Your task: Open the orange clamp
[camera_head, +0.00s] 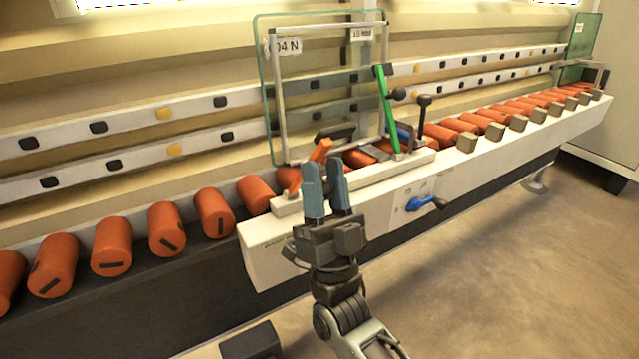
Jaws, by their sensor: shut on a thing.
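The orange clamp (321,149) is on the white rail near the lower left of the framed glass panel. Its orange lever tilts up to the right, and its upper end shows above my fingertips. My gripper (324,172) comes up from below, with its two blue-grey fingers at the lever and a narrow gap between them. It is shut on the lever. The fingers hide the middle of the clamp, so the exact contact cannot be seen.
A green lever (387,108) and a black-knobbed lever (423,115) stand to the right on the rail. A blue handle (426,203) sits on the front face. Several orange rollers (167,229) line the machine. Behind stands the glass panel (266,90). Open floor (500,270) lies at lower right.

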